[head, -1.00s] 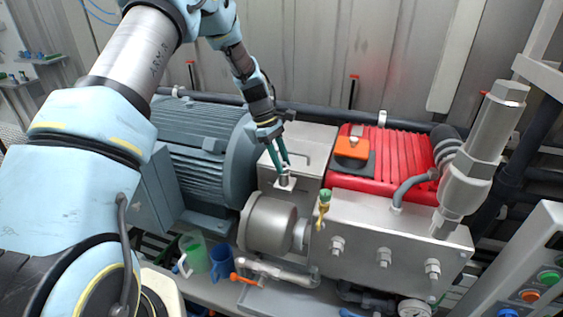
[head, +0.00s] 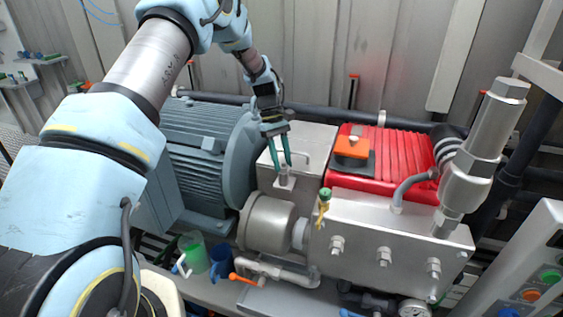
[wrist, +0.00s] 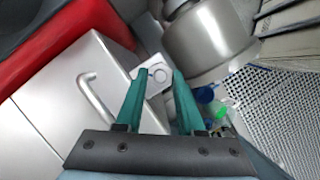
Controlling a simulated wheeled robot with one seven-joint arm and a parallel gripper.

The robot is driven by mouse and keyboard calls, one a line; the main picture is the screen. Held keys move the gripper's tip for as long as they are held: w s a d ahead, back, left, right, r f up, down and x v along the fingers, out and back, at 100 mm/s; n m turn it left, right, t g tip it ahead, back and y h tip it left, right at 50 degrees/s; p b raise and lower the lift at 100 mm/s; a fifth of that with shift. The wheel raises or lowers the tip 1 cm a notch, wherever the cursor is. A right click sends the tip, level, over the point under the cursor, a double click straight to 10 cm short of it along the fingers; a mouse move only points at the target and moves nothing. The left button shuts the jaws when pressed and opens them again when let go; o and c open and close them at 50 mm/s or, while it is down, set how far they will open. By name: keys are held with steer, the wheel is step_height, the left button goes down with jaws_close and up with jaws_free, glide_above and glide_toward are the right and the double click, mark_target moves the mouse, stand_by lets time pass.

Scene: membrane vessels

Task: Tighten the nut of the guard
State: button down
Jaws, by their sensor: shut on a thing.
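The guard (head: 318,143) is a light grey metal box with a bar handle on top, between the blue-grey motor and the red-covered pump. It also shows in the wrist view (wrist: 55,95). A small metal nut (head: 284,171) stands upright on a square tab at the guard's front. In the wrist view the nut (wrist: 159,75) shows as a round end on a pale plate. My gripper (head: 284,165) comes down from above, its two green fingers on either side of the nut and shut on it. In the wrist view the fingertips (wrist: 159,72) flank the nut; their exact contact is hard to see.
The motor (head: 200,150) stands left and the red cover (head: 395,165) right. A round metal housing (head: 268,224) and a green-topped brass valve (head: 324,200) are close in front. Green (head: 194,252) and blue (head: 221,262) jugs stand lower left. Above the guard is free room.

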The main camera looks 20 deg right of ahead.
steer(key=m, duration=0.2)
steer(key=m+y, duration=0.1)
steer(key=m+y+b, duration=0.1)
steer(key=m, duration=0.1)
steer(key=shift+d+m, duration=0.25)
steer(key=shift+m, duration=0.05)
steer(key=shift+d+m+t+y, duration=0.1)
steer(key=shift+m+t+y, duration=0.25)
steer(key=shift+m, duration=0.8)
steer(key=shift+d+m+t+y, duration=0.1)
steer(key=shift+m+t+y, duration=0.25)
steer(key=shift+m, duration=0.8)
steer(key=c, duration=0.5)
jaws_free()
steer(key=shift+s, duration=0.1)
steer(key=b+v, duration=0.3)
steer(key=v, duration=0.7)
steer(key=shift+w+d+r, duration=0.2)
steer(key=shift+r, duration=0.1)
